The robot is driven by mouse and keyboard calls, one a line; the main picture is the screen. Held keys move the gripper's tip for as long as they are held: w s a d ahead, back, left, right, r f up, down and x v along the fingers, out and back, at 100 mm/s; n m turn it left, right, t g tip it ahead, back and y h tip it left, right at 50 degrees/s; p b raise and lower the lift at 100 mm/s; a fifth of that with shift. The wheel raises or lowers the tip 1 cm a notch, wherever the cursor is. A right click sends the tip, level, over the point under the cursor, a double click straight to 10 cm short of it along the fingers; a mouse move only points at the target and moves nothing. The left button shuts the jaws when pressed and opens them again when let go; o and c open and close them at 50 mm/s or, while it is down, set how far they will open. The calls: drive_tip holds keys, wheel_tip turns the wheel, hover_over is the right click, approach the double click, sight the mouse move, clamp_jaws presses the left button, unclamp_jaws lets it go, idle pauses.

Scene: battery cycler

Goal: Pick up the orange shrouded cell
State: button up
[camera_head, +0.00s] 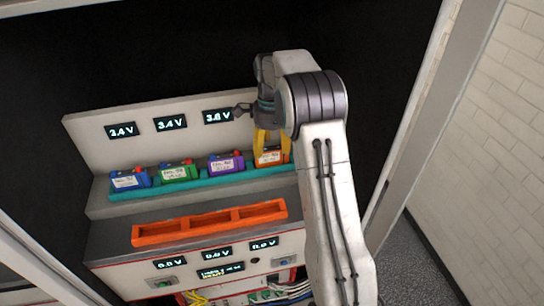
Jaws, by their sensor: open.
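The orange shrouded cell (270,158) stands upright at the right end of a row of cells in a long teal tray (205,188). It has a white label on its front. The top of the cell is partly hidden by my gripper and wrist.
Blue (130,179), green (180,171) and purple (226,163) cells stand to the left in the same tray. Displays reading 3.4 V, 3.4 V and 3.8 V are on the panel behind. An empty orange rack (165,234) with compartments lies in front. A frame post (432,100) stands right of my arm.

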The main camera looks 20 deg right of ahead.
sight(273, 158)
drive_tip(key=f, duration=0.2)
drive_tip(key=f+p, duration=0.1)
drive_tip(key=shift+s+d, duration=0.2)
drive_tip(key=shift+d, duration=0.05)
drive_tip(key=shift+f, duration=0.9)
drive_tip(key=shift+o, duration=0.2)
clamp_jaws()
